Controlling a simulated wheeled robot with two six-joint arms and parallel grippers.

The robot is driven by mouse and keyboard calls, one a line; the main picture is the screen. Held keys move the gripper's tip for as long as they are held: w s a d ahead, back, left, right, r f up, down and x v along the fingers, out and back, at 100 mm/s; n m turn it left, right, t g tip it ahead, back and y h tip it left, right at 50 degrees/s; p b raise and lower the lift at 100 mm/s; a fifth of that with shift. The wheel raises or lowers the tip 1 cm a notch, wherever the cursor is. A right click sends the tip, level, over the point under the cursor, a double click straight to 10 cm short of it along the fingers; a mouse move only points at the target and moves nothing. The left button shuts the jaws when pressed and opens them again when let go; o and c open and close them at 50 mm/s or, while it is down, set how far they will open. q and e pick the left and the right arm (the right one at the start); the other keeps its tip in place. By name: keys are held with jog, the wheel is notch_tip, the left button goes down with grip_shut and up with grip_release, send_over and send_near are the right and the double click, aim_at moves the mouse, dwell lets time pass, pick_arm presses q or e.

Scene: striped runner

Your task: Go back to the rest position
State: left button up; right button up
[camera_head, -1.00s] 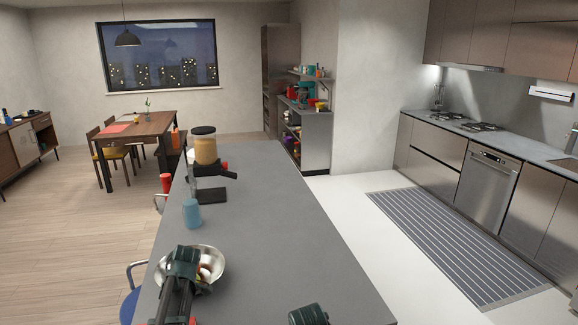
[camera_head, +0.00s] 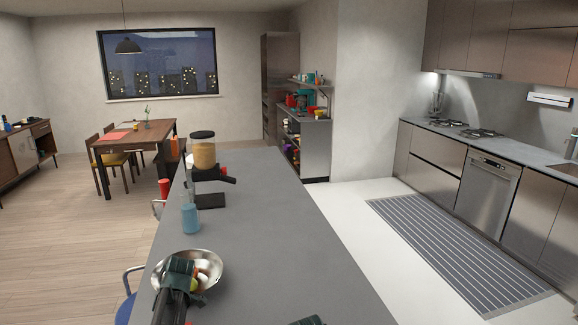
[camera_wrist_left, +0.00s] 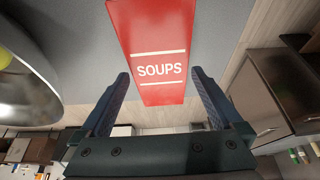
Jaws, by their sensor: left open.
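My left gripper (camera_head: 180,268) is over the near part of the grey counter, partly in front of the steel bowl (camera_head: 216,272). In the left wrist view my left gripper (camera_wrist_left: 160,75) is open, its two fingers wide apart. A red item lettered "SOUPS" (camera_wrist_left: 150,45) shows beyond and between the fingertips, with gaps on both sides. I cannot tell whether it lies flat or stands. My right gripper or wrist (camera_head: 308,321) shows only as a dark piece at the bottom edge; its fingers are hidden.
The bowl holds several small round things. The counter's middle and right are clear. A blue stool (camera_head: 128,305) is at its left edge. A striped runner (camera_head: 450,250) lies on the floor.

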pick_arm(q)
jog(key=p+v, duration=1)
jog(key=v, duration=0.1)
jog(key=b+x, duration=1.2)
jog(key=x, duration=0.1)
jog(key=shift+d+b, duration=0.1)
jog(key=shift+b, duration=0.2)
notch_tip(320, 180, up, 11)
jog(key=m+p, duration=0.1)
jog(key=p, duration=0.9)
jog(key=shift+f, duration=0.25)
jog(key=shift+s, duration=0.2)
